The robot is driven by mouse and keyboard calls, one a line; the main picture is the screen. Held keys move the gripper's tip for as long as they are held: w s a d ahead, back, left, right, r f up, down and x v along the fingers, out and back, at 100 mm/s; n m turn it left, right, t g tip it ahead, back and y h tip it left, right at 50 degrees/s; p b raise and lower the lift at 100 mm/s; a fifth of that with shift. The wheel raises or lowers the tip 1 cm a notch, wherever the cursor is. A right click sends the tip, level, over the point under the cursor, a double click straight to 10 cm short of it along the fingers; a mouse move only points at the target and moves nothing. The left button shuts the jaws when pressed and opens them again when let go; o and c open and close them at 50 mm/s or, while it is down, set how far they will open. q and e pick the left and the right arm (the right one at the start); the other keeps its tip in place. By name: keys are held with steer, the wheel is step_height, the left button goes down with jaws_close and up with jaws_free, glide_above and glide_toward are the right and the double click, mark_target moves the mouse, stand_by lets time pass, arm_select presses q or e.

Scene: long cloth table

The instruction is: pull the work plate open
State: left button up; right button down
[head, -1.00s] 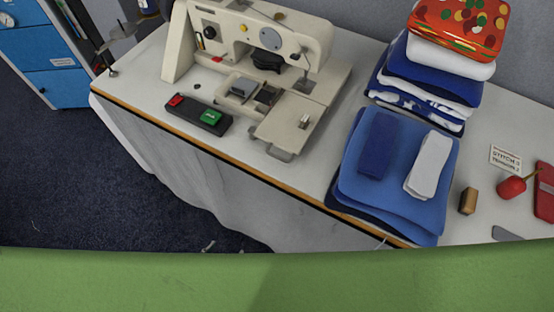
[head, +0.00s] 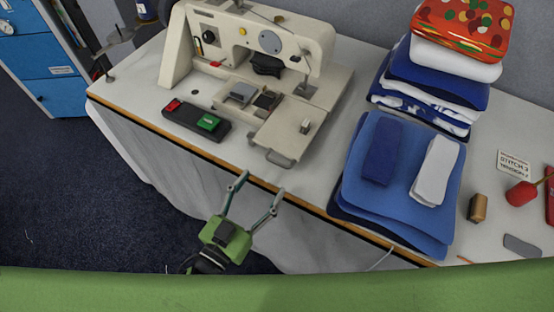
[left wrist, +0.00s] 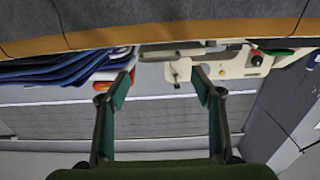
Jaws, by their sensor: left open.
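The cream work plate (head: 285,128) sits at the front right of the sewing machine (head: 255,40), under its head. A grey pull handle (head: 281,159) sticks out from the plate's front edge, close to the table's edge. My left gripper (head: 260,186) is open and empty, in front of the table, a short way from the handle and not touching it. In the left wrist view my left gripper's two fingers (left wrist: 162,86) stand wide apart, with part of the cream machine (left wrist: 182,70) showing between and beyond them. My right gripper is not in view.
A control box (head: 197,121) with red and green buttons lies left of the plate. Folded blue cloths (head: 365,215) lie to its right, with a taller cloth stack (head: 435,80) behind. The wood-edged table (head: 320,206) lies between my gripper and the machine.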

mark_target(277, 162)
arm_select(q)
steer(key=p+x, duration=0.1)
steer(key=x, duration=0.7)
steer(key=shift+w+d, duration=0.15)
steer(key=shift+w, duration=0.1)
steer(key=c, duration=1.3)
steer(key=shift+o, duration=0.2)
